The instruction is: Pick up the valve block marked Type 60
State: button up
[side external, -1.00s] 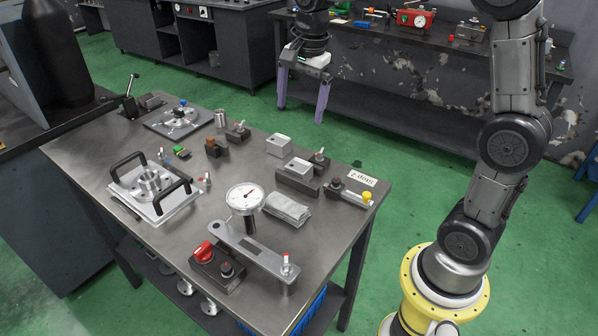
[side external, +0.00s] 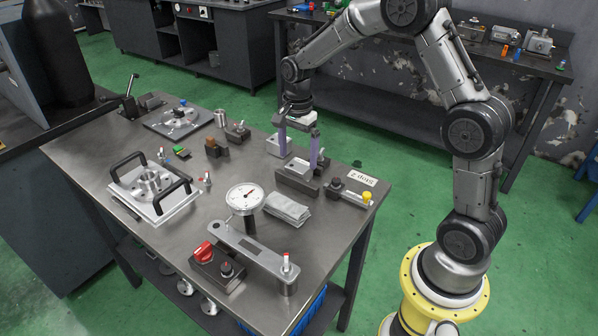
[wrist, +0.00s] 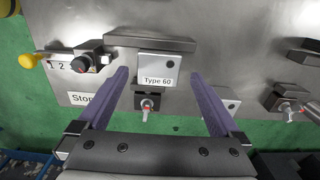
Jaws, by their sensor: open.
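The valve block marked Type 60 (wrist: 158,68) is a small light-grey block with its label facing up in the wrist view. In the side view the same block (side external: 298,167) sits near the table's far right edge. My gripper (wrist: 160,74) is open, with one purple finger on each side of the block in the wrist view. In the side view my gripper (side external: 299,162) points down at the block. Contact between fingers and block cannot be made out. A second grey block (wrist: 228,103) lies outside the right finger, partly hidden by it.
A dark bar (wrist: 150,42) lies right beside the Type 60 block. A red-tipped valve (wrist: 147,104) stands close on its other side.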

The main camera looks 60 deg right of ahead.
aim_at(299, 165)
jog(key=shift+s+d+f, duration=0.1)
jog(key=shift+f, duration=2.5)
jog(key=shift+r, duration=0.1)
grip_shut()
